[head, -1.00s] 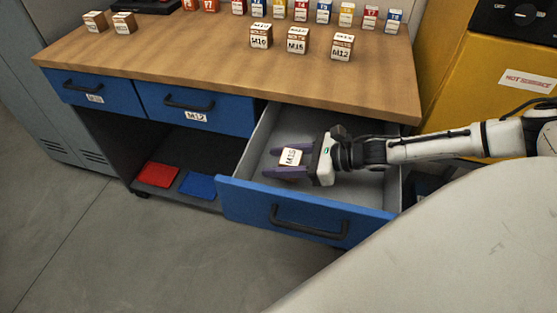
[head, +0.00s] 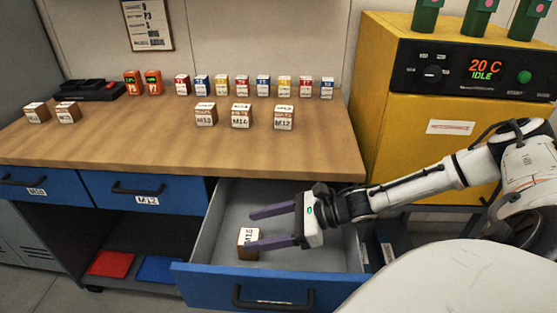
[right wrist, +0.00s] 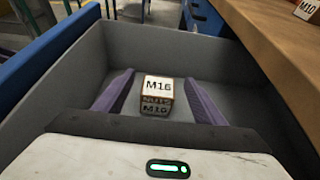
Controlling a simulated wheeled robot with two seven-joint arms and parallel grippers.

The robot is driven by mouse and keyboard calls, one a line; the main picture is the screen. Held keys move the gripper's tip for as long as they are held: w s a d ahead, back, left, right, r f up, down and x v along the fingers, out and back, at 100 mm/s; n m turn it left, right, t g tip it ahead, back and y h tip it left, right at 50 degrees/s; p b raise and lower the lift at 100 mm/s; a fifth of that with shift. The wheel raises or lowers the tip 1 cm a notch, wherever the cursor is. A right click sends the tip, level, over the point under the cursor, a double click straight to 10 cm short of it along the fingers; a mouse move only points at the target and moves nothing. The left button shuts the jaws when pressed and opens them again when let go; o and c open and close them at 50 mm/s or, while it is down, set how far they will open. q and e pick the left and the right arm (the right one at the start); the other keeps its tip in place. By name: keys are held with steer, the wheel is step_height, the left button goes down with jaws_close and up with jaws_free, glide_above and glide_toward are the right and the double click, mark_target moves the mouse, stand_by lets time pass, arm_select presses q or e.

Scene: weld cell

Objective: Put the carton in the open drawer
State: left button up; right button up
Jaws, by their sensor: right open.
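The carton (head: 248,240), a small brown box with white labels marked M16, sits upright on the floor of the open drawer (head: 225,277), toward its left side. My right gripper (head: 250,229) is open inside the drawer's outline, its purple fingers pointing left and spread apart. One finger overlaps the carton in the head view. In the right wrist view the carton (right wrist: 157,95) stands between and beyond the fingers, with a gap on both sides. My left gripper is out of view.
The wooden worktop (head: 150,145) above the drawer holds similar cartons (head: 240,116), several small coloured boxes (head: 263,85) and a black tray (head: 85,90). A yellow oven (head: 385,110) reading 20 C stands at right. Two closed blue drawers (head: 125,206) are at left.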

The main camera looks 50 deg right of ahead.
steer(key=shift+v, duration=2.75)
